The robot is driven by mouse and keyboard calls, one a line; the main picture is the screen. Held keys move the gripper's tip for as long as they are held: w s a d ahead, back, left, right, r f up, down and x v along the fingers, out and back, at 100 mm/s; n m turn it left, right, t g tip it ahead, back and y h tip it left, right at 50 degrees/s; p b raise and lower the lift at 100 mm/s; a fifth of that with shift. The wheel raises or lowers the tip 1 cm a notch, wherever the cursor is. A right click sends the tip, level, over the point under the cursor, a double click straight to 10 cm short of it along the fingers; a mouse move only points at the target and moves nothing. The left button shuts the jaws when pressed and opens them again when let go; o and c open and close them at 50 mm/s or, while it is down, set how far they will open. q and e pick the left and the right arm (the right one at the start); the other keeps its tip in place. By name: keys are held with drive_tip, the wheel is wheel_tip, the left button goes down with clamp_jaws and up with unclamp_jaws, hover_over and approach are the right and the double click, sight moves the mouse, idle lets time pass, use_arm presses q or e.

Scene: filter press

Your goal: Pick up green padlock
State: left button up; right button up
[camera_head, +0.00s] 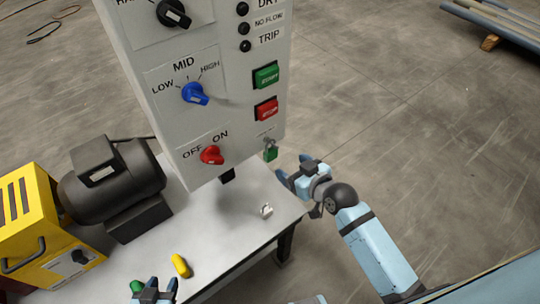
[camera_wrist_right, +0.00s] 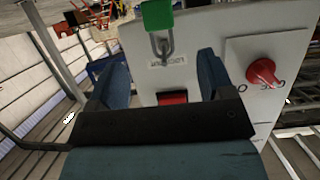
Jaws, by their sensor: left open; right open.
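The green padlock (camera_head: 270,154) hangs by its shackle at the lower right corner of the control panel, below the red button. In the right wrist view the green padlock (camera_wrist_right: 158,15) is upside down at the top edge, partly cut off, its grey shackle near a label. My right gripper (camera_head: 291,168) is open and empty, just right of and below the padlock, apart from it in the head view. Its two fingers (camera_wrist_right: 162,78) stand wide apart with the padlock beyond them. My left gripper (camera_head: 154,290) is open at the bottom edge, low over the table, partly cut off.
The grey control panel (camera_head: 225,110) has knobs and buttons. On the table (camera_head: 230,235) lie a yellow object (camera_head: 180,265), a small white padlock-like item (camera_head: 266,210) and a small green object (camera_head: 136,286). A black motor (camera_head: 115,180) and yellow box (camera_head: 40,225) stand left.

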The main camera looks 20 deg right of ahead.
sight(273, 153)
drive_tip(key=x, duration=0.5)
drive_tip(key=shift+d+r, duration=0.1)
drive_tip(key=shift+r, duration=0.1)
drive_tip(key=x, duration=0.4)
drive_tip(key=shift+w+f, duration=0.1)
drive_tip(key=shift+w, duration=0.05)
drive_tip(key=c, duration=1)
